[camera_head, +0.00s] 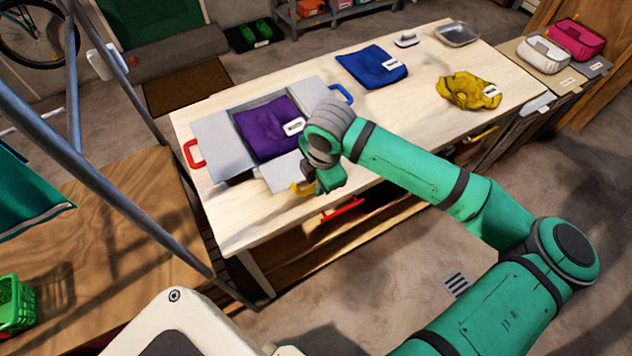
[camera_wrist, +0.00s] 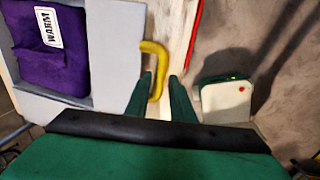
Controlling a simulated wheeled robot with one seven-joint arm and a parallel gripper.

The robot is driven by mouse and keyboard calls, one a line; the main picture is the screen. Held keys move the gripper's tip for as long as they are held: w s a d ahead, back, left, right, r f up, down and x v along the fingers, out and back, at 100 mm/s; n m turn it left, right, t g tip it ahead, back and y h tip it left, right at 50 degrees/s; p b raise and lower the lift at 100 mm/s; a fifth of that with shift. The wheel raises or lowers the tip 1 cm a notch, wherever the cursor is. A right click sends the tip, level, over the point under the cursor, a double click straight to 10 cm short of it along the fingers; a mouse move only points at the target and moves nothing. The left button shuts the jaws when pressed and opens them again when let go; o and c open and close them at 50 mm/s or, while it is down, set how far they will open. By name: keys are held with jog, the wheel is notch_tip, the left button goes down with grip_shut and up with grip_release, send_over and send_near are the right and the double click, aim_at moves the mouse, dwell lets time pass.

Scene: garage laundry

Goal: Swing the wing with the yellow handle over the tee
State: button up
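The purple tee (camera_head: 268,127) lies folded on the grey folding board, its white label reading WARM in the wrist view (camera_wrist: 40,45). The wing with the yellow handle (camera_head: 281,172) lies flat at the board's front side, partly hidden by my wrist. In the wrist view its grey panel (camera_wrist: 117,50) is left of the yellow handle (camera_wrist: 154,48). My gripper (camera_wrist: 160,76) is open, with a fingertip on either side of the handle's outer bar. I cannot tell whether the fingers touch it. In the head view the yellow handle (camera_head: 302,188) is partly behind my gripper (camera_head: 322,188).
The board's left wing (camera_head: 222,145) has a red handle (camera_head: 194,153); a blue handle (camera_head: 342,93) is at the far right. A blue cloth (camera_head: 372,67), yellow cloth (camera_head: 468,91) and metal tray (camera_head: 457,34) lie on the table. A red bar (camera_head: 343,209) is below the front edge.

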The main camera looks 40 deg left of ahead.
jog(key=shift+a+f, duration=0.1)
jog(key=shift+f, duration=0.35)
grip_shut()
jog(key=shift+r, duration=0.15)
